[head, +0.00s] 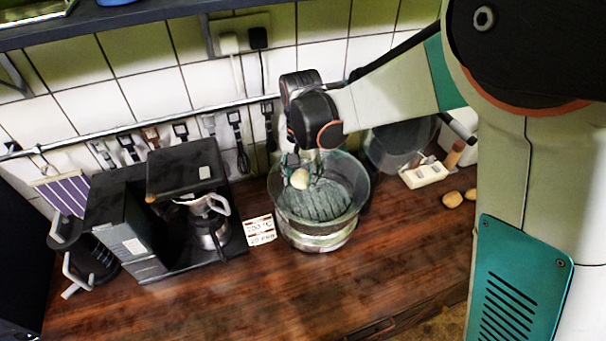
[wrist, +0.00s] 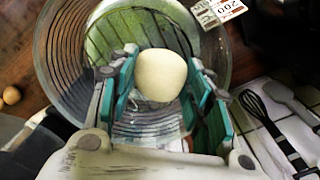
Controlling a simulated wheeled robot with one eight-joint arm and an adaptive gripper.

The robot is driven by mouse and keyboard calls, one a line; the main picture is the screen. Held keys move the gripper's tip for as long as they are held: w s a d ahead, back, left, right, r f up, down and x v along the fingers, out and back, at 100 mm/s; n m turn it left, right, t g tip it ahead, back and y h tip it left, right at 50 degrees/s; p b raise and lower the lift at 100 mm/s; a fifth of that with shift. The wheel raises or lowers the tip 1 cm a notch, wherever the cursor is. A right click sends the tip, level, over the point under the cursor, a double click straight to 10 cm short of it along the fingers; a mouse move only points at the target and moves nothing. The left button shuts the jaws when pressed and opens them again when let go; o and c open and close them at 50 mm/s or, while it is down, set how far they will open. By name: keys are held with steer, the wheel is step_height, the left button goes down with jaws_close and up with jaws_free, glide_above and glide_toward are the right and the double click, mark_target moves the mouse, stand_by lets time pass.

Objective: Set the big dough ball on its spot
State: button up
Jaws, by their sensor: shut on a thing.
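The big dough ball (wrist: 161,76) is pale and round. My gripper (wrist: 163,84) is shut on it, with one teal-lined finger on each side in the wrist view. In the head view the dough ball (head: 300,179) shows below my gripper (head: 302,172), within the outline of the rim of a large clear glass bowl (head: 330,228). The bowl also shows around and beneath the fingers in the wrist view (wrist: 72,50). I cannot tell whether the dough touches the bowl. No marked spot for the dough can be made out.
A coffee machine (head: 182,171) with a glass pot stands left of the bowl. A label card (head: 261,230) lies between them. A light block (head: 424,174) and two small brown balls (head: 453,199) lie to the right. Tools hang from a wall rail. The front counter is clear.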

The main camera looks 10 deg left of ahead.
mark_target(302, 202)
steer(key=shift+s+r, duration=0.1)
stand_by(0.3)
steer(key=shift+f+b, duration=0.55)
steer(key=shift+b, duration=0.1)
step_height(302, 202, down, 5)
steer(key=b, duration=0.4)
steer(key=shift+f, duration=0.2)
steer(key=shift+f+b, duration=0.8)
steer(key=shift+b, duration=0.2)
stand_by(0.5)
steer(key=o, duration=1.1)
steer(key=shift+o, duration=0.2)
steer(key=shift+r, duration=0.1)
